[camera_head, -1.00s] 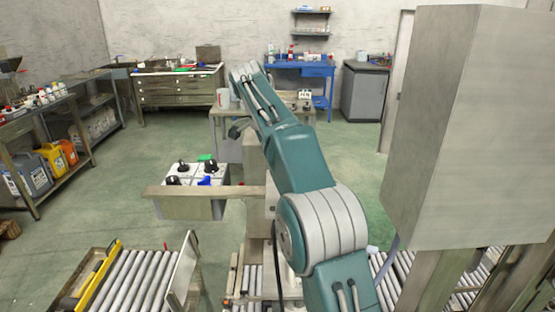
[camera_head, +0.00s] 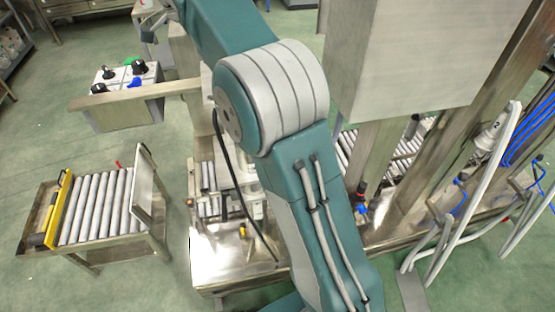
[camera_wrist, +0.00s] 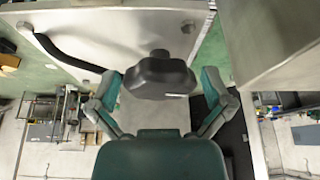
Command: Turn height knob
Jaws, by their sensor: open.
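A white control panel (camera_head: 120,77) stands at the upper left of the head view. It carries black knobs (camera_head: 139,68), a blue knob (camera_head: 134,83) and a green part (camera_head: 130,61). I cannot tell which knob sets the height. My gripper (camera_wrist: 160,92) shows in the wrist view with its two teal and grey fingers spread wide.
A steel bar (camera_head: 135,94) runs along the panel's near side. A roller conveyor (camera_head: 100,207) stands at lower left. A large grey cabinet (camera_head: 420,60) hangs right of my arm. Pale hoses (camera_head: 490,190) stand at right. Green floor (camera_head: 40,120) is clear at left.

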